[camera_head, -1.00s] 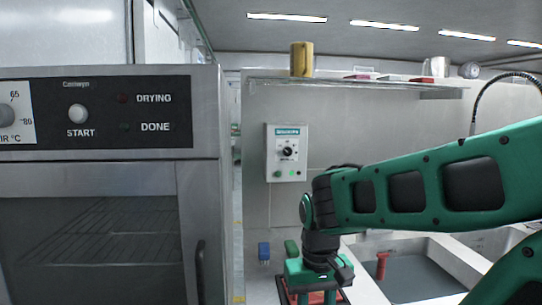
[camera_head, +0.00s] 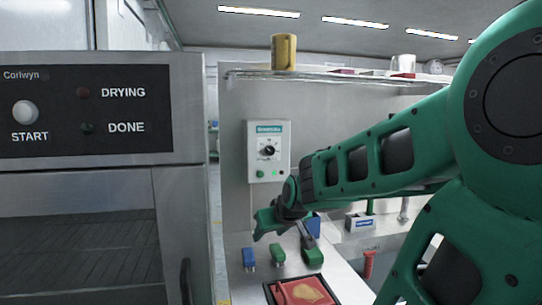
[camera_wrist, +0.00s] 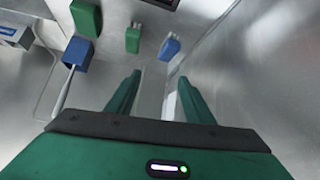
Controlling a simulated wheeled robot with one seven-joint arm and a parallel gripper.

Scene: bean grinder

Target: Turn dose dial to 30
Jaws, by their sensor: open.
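The dose dial (camera_head: 268,151) is a round black knob with a light pointer on a pale control box (camera_head: 266,172) fixed to the back wall. Its scale numbers are too small to read. My gripper (camera_head: 262,224) is below and in front of the box, apart from the dial. In the wrist view, its two green fingers (camera_wrist: 158,92) are spread with nothing between them. The dial is not in the wrist view, which looks down on the counter.
Several small blue and green blocks (camera_head: 249,257) stand on the counter under my gripper. A red board (camera_head: 302,293) lies in front. A shelf with a gold canister (camera_head: 283,50) is above the box. A steel oven (camera_head: 90,180) fills the left side.

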